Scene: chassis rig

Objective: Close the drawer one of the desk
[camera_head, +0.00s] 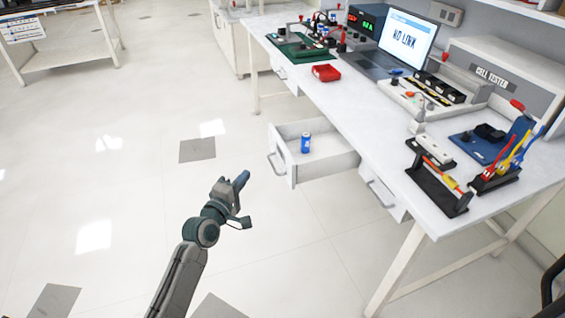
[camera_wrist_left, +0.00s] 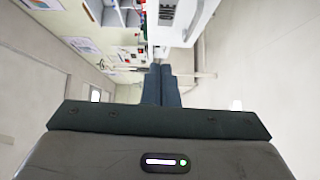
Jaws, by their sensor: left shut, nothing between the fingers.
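The white desk (camera_head: 335,97) runs along the right in the head view. One drawer (camera_head: 291,175) under it is pulled out, with a blue can (camera_head: 306,143) standing inside. Its handle faces left. In the left wrist view a white panel with dark lettering (camera_wrist_left: 167,12), seemingly "ONE", shows at the top. My left gripper (camera_head: 243,180) is left of and apart from the open drawer's front, over the floor. Its fingers (camera_wrist_left: 161,85) are together with nothing between them. My right gripper is not in view.
Two other drawers, a near one (camera_head: 383,195) and a far one (camera_head: 278,68), look shut. The desktop holds a laptop (camera_head: 402,45), a red tray (camera_head: 326,73), a blue board (camera_head: 478,144) and a tool rack (camera_head: 495,179). The floor left of the desk is clear.

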